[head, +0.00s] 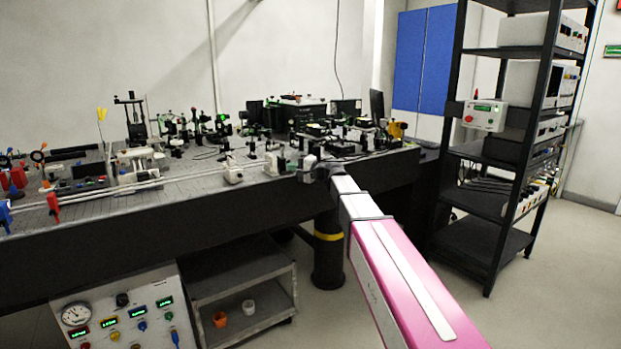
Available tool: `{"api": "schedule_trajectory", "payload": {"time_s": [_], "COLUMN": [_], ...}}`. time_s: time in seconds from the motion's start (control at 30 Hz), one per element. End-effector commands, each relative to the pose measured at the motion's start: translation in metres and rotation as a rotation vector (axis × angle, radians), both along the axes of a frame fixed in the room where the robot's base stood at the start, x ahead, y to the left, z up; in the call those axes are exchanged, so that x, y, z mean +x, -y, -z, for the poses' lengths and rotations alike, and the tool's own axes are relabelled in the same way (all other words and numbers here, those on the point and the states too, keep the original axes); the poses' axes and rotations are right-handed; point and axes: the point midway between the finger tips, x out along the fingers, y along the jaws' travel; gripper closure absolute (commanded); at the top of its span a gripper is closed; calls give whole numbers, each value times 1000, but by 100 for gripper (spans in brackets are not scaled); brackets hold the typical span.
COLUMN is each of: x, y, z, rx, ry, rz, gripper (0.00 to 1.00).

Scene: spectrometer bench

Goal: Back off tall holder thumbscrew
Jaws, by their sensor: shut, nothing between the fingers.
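My arm reaches from the lower right to the front edge of the optical bench (120,213). My gripper (312,170) is at its far end, small and dark among the parts there, shut and empty. Several small holders stand along the bench's front, including a white-based one (232,172) left of my gripper and another (271,164) closer to it. A tall black post assembly (133,118) stands farther left. I cannot tell which piece is the tall holder, and no thumbscrew can be made out at this size. Contact between my gripper and any holder cannot be judged.
The bench top is crowded with optics, with red and blue clamps at its left end. A black rack (530,130) stands at the right. A grey cart (240,310) and a gauge panel (122,312) are below the bench. The floor between bench and rack is clear.

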Motion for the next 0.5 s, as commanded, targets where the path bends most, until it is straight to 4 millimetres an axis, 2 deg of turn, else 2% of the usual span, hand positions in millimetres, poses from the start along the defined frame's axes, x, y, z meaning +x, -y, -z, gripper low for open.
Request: {"api": "schedule_trajectory", "payload": {"time_s": [0.03,0.4,0.5], "x": [-6,-26,-29], "y": [-3,36,40], "z": [6,2,2], "rx": [-14,-11,-10], "ry": [-5,1,3], "rz": [-19,-11,-11], "gripper": [100,100,100]}}
